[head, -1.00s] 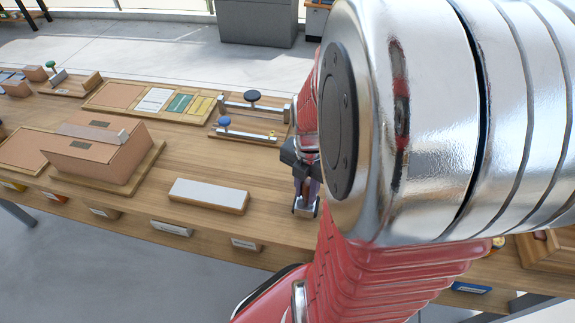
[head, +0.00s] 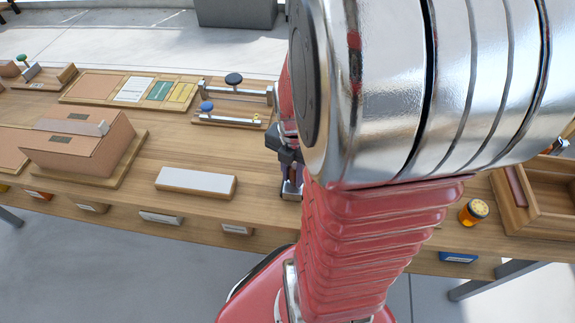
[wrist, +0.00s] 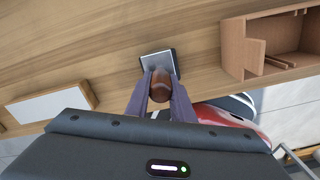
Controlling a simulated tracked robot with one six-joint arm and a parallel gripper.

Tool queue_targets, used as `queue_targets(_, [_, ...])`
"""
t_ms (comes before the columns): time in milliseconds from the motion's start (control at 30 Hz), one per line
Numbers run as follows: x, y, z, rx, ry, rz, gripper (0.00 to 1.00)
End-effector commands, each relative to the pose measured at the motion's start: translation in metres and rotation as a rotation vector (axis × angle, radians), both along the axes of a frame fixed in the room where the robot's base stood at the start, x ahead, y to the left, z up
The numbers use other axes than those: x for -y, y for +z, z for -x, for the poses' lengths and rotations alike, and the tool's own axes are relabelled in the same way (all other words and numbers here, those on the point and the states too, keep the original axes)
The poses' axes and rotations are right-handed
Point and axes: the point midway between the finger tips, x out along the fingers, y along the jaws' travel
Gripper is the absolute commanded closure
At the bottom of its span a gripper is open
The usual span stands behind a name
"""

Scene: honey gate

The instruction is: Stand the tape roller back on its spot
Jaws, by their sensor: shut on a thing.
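The tape roller (wrist: 160,86) is between my gripper's fingers. Its rounded brown handle shows in the wrist view, with a grey, dark-edged square part (wrist: 157,62) just beyond the fingertips. My gripper (wrist: 160,98) is shut on the handle. In the head view, my gripper (head: 288,160) is at the table's near side, right of the white-topped block, partly hidden by my arm. A metallic part of the roller (head: 292,188) shows below it, close to the tabletop. I cannot tell whether it touches the wood. I cannot tell which place is the roller's spot.
The white-topped block (head: 195,182) lies left of my gripper. A brown box (head: 78,150) stands farther left. An open wooden tray (head: 545,205) and an orange jar (head: 473,212) are at right. Bare wood lies between.

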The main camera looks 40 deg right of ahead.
Motion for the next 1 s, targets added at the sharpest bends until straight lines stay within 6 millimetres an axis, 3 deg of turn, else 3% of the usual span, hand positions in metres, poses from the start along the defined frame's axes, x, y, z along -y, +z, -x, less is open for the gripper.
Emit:
queue_targets(333, [-0.0006,-0.0032,-0.0002,0.0,0.001,0.0,1.0])
queue_targets(367, [-0.0006,-0.0032,-0.0002,0.0,0.001,0.0,0.77])
queue_targets(633, [-0.0006,-0.0032,-0.0002,0.0,0.001,0.0,0.58])
queue_targets(1000, [0.0001,0.0002,-0.0003,0.001,0.0,0.001,0.57])
